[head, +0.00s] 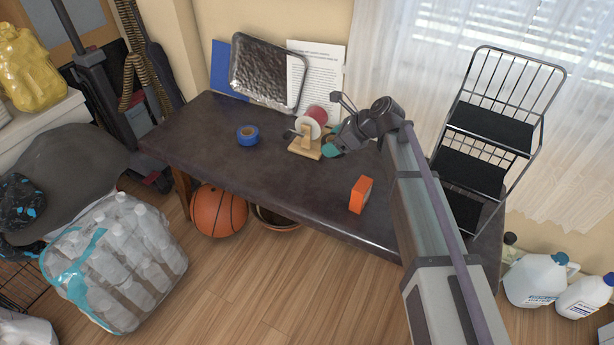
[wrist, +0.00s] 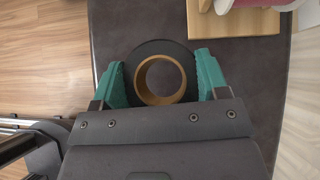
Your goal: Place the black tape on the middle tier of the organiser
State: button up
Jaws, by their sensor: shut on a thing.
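My gripper (wrist: 162,72) is shut on the black tape (wrist: 158,46), a black roll with a tan core. Its teal fingers touch opposite sides of the roll in the wrist view. In the head view my gripper (head: 334,150) is over the table, just right of the wooden stand. The tape is not clear there, and I cannot tell its height above the table. The organiser, a black wire rack with three stacked tiers, stands at the right end of the table. Its middle tier (head: 470,172) looks empty, and my gripper is well left of it.
A wooden stand (head: 305,145) with a red and white spool is close to my gripper. Blue tape (head: 248,135) lies left of it. An orange box (head: 361,194) stands near the front edge of the dark table (head: 200,140). A dark tray (head: 268,72) leans at the back.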

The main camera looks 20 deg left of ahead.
notch_tip(320, 180, down, 10)
jog(key=b, duration=1)
jog(key=shift+s, duration=0.15)
jog(key=shift+r, duration=0.2)
jog(key=shift+f, duration=0.15)
jog(key=o, duration=1.2)
jog(key=shift+c, duration=0.2)
jog(key=p+v, duration=0.3)
jog(key=v, duration=0.2)
jog(key=p+v, duration=0.2)
jog(key=shift+r+p, duration=0.35)
jog(key=shift+r, duration=0.1)
jog(key=shift+d, duration=0.2)
jog(key=shift+o, duration=0.5)
jog(key=shift+f, duration=0.1)
